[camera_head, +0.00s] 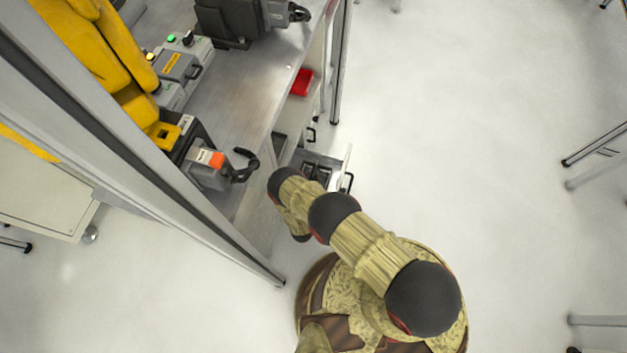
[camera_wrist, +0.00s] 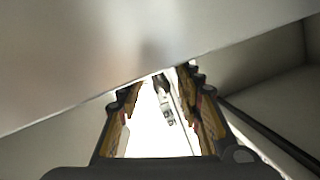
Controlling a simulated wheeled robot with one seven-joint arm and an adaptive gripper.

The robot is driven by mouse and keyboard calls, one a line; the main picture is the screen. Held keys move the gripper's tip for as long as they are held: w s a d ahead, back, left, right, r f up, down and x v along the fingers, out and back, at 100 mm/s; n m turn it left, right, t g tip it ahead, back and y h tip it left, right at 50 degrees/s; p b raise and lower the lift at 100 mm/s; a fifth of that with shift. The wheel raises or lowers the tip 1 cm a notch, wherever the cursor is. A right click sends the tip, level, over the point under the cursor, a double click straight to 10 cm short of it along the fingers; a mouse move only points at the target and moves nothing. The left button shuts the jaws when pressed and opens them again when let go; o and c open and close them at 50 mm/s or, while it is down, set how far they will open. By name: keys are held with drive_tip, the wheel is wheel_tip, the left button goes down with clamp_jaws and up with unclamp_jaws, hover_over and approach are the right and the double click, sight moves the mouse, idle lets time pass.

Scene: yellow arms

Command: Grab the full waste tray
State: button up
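My gripper (camera_wrist: 160,84) shows in the wrist view with its two fingers apart and nothing clearly held between them. A bright white surface and a small dark-and-grey object (camera_wrist: 167,103) show beyond the fingers; I cannot tell what it is. In the head view my arm reaches to the bench's front edge and hides my gripper. Beside my wrist, a pulled-out drawer (camera_head: 344,163) with dark compartments sticks out below the bench top. I cannot make out for certain which thing is the waste tray, or how full it is.
The metal bench top (camera_head: 243,95) carries a yellow robot arm (camera_head: 100,45), grey boxes and a dark machine (camera_head: 228,22). A red bin (camera_head: 302,82) sits below the bench edge. A slanting grey panel (camera_wrist: 90,60) lies close above the fingers.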

drive_tip(key=shift+c, duration=0.7)
drive_tip(key=c, duration=0.8)
clamp_jaws()
